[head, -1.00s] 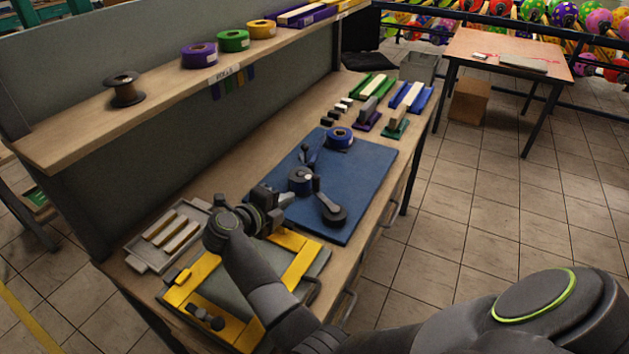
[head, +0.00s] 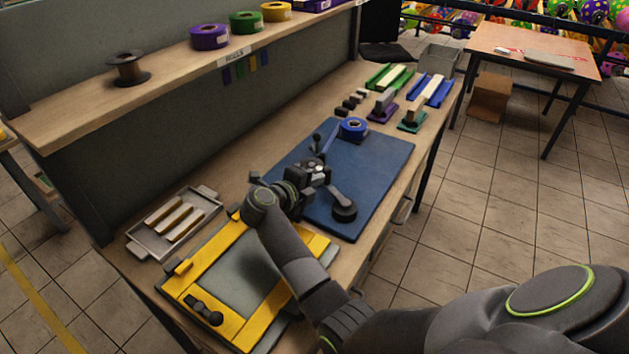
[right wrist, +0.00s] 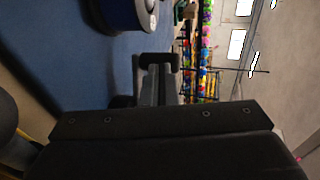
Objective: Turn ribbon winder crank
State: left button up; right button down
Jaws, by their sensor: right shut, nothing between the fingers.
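The ribbon winder (head: 319,167) stands on a blue mat (head: 385,165). Its dark crank arm (head: 343,203) ends in a round black knob and points toward the front right. My right gripper (head: 308,182) is at the winder's hub, on its near-left side, and partly covers it. Its fingers are shut and empty; whether they touch the winder I cannot tell. In the right wrist view the shut fingertips (right wrist: 158,62) are in front, with a blue and white round part (right wrist: 125,12) beyond them to the upper left. My left gripper is out of view.
A blue ribbon roll (head: 353,128) lies behind the winder. A yellow frame (head: 245,330) lies in front, with a grey tray (head: 145,245) at left. A shelf (head: 75,123) with ribbon rolls runs above the table's left side. Blocks stand at the back.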

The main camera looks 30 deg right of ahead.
jog(key=shift+d, duration=0.1)
jog(key=shift+w+d, duration=0.1)
jog(key=shift+w, duration=0.05)
dwell(0.4)
jog(key=shift+d, duration=0.15)
